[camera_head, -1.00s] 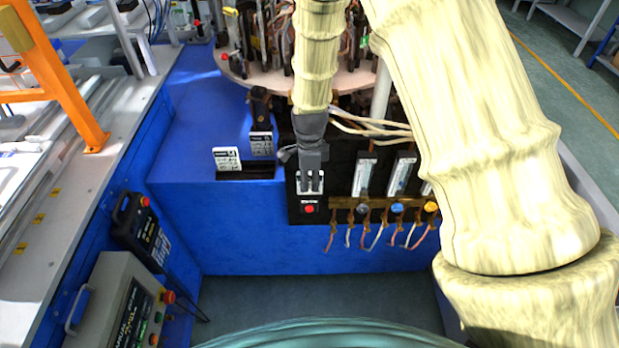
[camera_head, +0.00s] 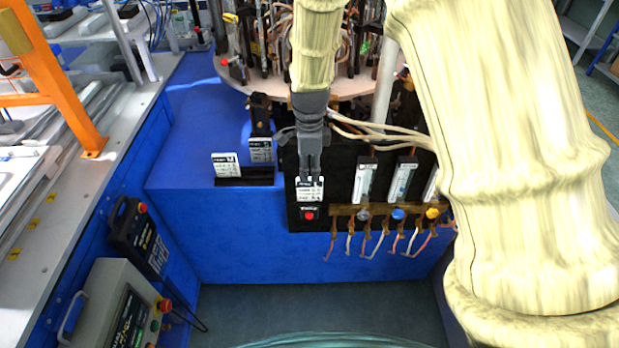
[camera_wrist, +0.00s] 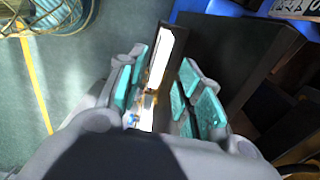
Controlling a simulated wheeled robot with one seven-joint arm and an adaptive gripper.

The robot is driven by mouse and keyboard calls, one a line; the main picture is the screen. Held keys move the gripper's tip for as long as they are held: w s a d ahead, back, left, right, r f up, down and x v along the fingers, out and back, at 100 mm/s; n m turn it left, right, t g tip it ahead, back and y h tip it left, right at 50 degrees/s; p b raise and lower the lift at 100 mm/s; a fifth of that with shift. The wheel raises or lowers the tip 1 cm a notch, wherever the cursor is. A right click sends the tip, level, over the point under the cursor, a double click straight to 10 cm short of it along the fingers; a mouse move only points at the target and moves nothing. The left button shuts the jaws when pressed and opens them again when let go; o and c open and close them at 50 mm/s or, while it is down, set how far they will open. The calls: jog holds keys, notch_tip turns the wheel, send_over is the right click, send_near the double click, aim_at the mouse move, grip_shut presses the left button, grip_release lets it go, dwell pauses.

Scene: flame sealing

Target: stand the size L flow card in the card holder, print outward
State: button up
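The white printed flow card (camera_head: 310,190) stands upright on the black front panel, just above a red button, with its print facing outward toward the head camera. The holder behind and under it is mostly hidden by the card. My gripper (camera_head: 310,172) points down directly above the card, fingertips near its top edge. In the wrist view my gripper (camera_wrist: 160,95) has its teal-padded fingers apart, with a narrow white strip and a dark edge in the gap. The fingers do not appear clamped on it.
Two other white cards, a left one (camera_head: 226,164) and a rear one (camera_head: 261,150), stand by a black rail on the blue deck. Flow tubes (camera_head: 364,180) with coloured knobs and hoses are close on the right. The red button (camera_head: 309,214) is below the card.

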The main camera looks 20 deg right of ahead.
jog(key=shift+r+b, duration=0.45)
jog(key=shift+r, duration=2.25)
